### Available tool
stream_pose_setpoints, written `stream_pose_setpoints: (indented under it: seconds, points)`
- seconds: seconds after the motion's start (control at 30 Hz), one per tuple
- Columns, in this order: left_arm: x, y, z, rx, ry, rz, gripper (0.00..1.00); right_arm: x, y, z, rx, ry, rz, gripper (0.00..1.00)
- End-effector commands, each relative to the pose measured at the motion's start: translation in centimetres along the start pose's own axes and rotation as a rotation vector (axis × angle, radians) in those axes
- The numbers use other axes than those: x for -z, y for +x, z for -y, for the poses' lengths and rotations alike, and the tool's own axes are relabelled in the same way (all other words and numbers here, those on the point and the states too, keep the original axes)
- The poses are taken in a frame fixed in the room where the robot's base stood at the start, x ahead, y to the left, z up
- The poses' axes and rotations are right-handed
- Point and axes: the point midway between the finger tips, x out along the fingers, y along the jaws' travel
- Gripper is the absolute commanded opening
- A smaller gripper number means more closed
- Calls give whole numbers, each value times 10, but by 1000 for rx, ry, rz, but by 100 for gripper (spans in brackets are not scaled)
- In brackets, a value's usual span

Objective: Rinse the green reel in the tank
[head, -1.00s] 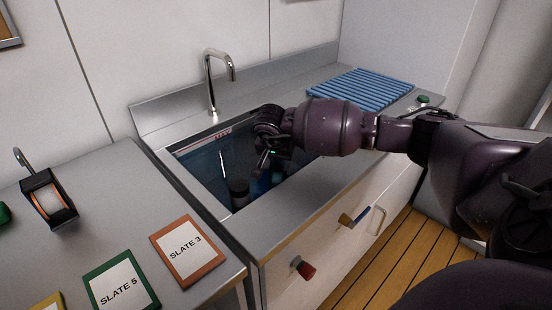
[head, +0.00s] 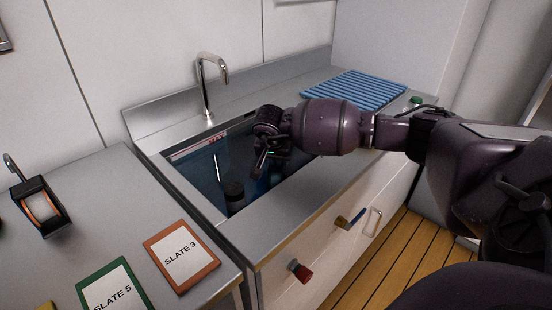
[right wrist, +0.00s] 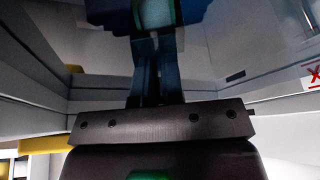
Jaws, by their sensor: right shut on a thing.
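The tank (head: 185,188) is a sunken basin in the steel counter, with bluish water in it. My right gripper (head: 262,168) reaches down into the tank from the right. In the right wrist view its fingers (right wrist: 158,80) are closed on the green reel (right wrist: 155,12). The reel looks dark blue with a teal-green band, and only its near part shows. In the head view the reel is hard to make out in the dark water below the gripper. My left gripper is out of view.
A tap (head: 208,85) rises behind the tank. A blue ribbed mat (head: 355,90) lies to the right. An orange reel in a black holder (head: 42,208) and slate cards (head: 181,256) are on the left counter.

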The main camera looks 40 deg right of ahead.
Motion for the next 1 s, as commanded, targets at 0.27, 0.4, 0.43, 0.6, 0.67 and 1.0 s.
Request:
stream_pose_setpoints:
  seconds: [0.27,0.4,0.43,0.6,0.67,1.0]
  points:
    - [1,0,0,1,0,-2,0,-4,-3,3,1,-1,-1,0]
    - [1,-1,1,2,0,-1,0,-7,-4,5,1,0,-1,0]
    - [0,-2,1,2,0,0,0,-7,-4,5,1,0,-1,0]
    - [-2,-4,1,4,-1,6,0,-11,-6,8,2,0,-1,0]
    - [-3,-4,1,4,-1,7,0,-12,-6,8,2,0,-1,0]
    - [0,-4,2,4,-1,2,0,-18,-9,12,2,-1,-1,0]
